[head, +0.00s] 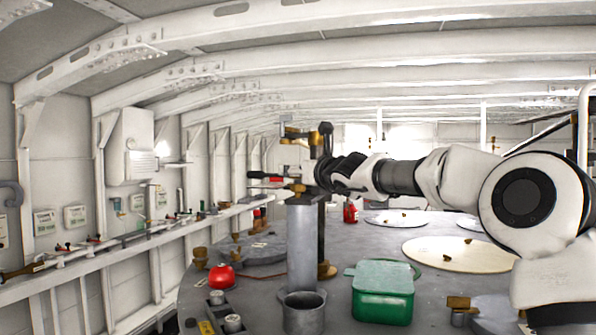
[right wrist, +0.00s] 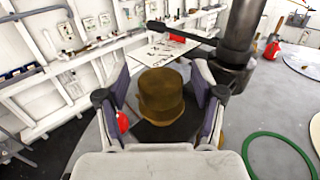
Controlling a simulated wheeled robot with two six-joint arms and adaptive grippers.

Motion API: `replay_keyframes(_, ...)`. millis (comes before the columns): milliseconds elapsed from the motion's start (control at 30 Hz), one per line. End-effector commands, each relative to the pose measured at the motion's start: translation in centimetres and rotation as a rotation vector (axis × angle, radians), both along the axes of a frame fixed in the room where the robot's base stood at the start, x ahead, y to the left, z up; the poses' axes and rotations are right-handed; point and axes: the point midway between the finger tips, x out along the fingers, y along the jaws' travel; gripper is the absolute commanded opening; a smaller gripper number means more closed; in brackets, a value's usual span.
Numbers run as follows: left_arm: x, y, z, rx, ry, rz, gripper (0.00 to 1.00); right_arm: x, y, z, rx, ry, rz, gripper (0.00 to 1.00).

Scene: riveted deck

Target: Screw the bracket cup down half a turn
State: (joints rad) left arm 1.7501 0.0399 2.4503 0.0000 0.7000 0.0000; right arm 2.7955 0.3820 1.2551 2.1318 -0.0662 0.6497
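The brass-coloured cup (right wrist: 160,95) is in the middle of the right wrist view, between the two grey-padded fingers of my right gripper (right wrist: 163,88). The fingers stand apart, one on each side of the cup, with narrow gaps visible. A dark post with a side arm (right wrist: 240,38) rises behind and to the right of the cup. In the head view my right arm comes in from the right, and its gripper (head: 298,168) is at the centre, above a tall grey cylinder (head: 302,240). Brass parts show near it, but I cannot tell which is the cup. My left gripper is not in view.
A green box (head: 383,295), an open grey can (head: 303,314) and a red round object (head: 222,277) stand on the dark deck in front. A pale disc (head: 458,254) lies at the right. A railed wall (head: 120,245) runs along the left. A green ring (right wrist: 280,155) lies at lower right.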

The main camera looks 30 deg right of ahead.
Motion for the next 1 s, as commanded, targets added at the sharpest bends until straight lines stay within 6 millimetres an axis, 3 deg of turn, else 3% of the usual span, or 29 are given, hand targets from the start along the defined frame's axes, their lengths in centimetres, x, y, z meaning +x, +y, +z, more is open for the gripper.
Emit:
replay_keyframes(33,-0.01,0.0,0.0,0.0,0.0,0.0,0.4,0.01,0.0,-0.03,0.0,0.001,0.0,0.45)
replay_keyframes(133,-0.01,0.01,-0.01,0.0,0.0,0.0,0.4,0.02,0.02,-0.05,0.0,0.001,0.0,0.1)
replay_keyframes(1000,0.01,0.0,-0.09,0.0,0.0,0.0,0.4,0.17,0.02,-0.63,0.001,0.011,-0.002,0.09)
